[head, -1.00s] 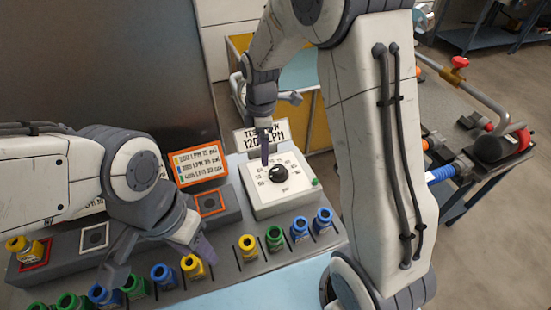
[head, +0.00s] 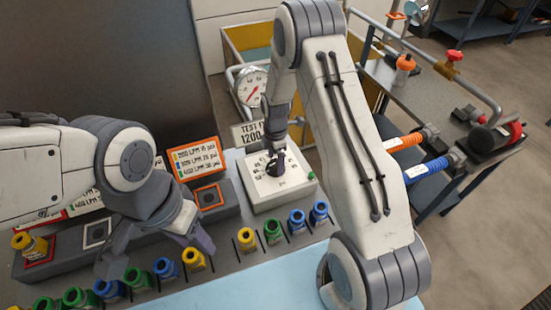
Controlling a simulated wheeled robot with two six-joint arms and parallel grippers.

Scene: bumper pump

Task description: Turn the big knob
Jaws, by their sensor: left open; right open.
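The big knob is a round black knob (head: 275,169) on a white dial plate (head: 285,188) with printed numbers, at the middle of the grey panel in the head view. My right gripper (head: 275,158) points down at the knob, with its fingers at or just above it. It is open; its fingers partly hide the knob, and I cannot tell whether they touch it. My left gripper (head: 158,258) is open and empty over the left part of the panel, above the row of coloured fittings.
Yellow, green and blue fittings (head: 272,232) stand in a row along the panel's front. An orange-framed sign (head: 196,158) and a test sign (head: 247,133) stand behind. A gauge (head: 250,87) is at the back. A cart with hoses (head: 430,170) is at right.

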